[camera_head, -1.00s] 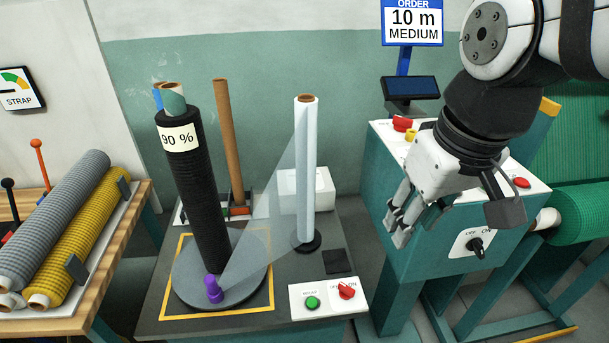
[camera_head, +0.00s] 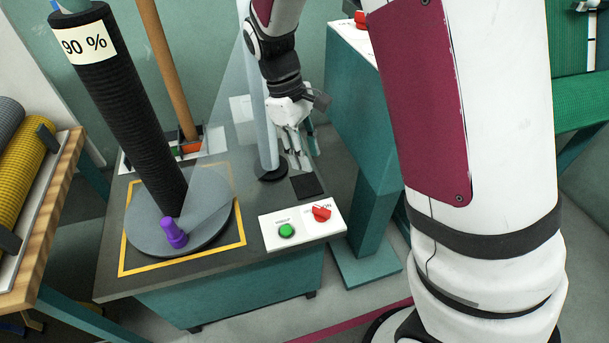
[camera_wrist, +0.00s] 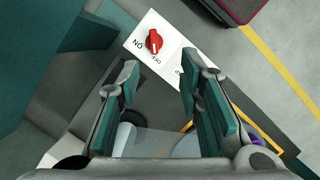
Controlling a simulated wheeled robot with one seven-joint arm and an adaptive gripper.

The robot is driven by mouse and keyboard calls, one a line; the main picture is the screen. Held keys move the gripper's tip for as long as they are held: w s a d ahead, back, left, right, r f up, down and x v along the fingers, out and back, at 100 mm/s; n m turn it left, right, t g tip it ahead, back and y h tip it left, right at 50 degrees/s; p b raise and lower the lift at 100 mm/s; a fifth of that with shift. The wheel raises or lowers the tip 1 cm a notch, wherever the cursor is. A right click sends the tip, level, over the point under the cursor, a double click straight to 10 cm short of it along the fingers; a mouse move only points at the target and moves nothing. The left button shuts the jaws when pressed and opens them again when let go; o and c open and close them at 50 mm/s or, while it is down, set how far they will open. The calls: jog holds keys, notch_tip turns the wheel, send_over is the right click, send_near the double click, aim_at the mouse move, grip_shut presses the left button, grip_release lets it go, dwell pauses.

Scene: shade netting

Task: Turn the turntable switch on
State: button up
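The turntable switch is a red rotary knob (camera_head: 321,213) on a white panel (camera_head: 303,230) at the front right of the turntable bench. In the wrist view the red knob (camera_wrist: 154,41) shows ahead of the fingers, with ON and OFF lettering beside it. The round grey turntable (camera_head: 207,229) carries a tilted black roll (camera_head: 125,120) labelled 90 % and a purple peg (camera_head: 173,233). My gripper (camera_head: 301,165) is above the back right of the bench, behind the panel and apart from the knob. Its fingers, seen in the wrist view (camera_wrist: 158,85), are open and empty.
A green button (camera_head: 286,231) sits left of the knob on the same panel. A pale upright film roll (camera_head: 267,150) stands close to my gripper's left. A teal cabinet (camera_head: 360,110) stands right of the bench. A dark square pad (camera_head: 307,187) lies behind the panel.

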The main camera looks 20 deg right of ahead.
jog(key=n+h+b, duration=0.1)
send_near(321, 208)
jog(key=shift+g, duration=0.3)
jog(key=b+x, duration=0.1)
jog(key=x, duration=0.5)
jog(key=b+x, duration=0.1)
jog(key=x, duration=0.2)
jog(key=shift+w+f+b, duration=0.2)
jog(key=shift+f+b, duration=0.05)
jog(key=shift+b, duration=0.05)
grip_shut()
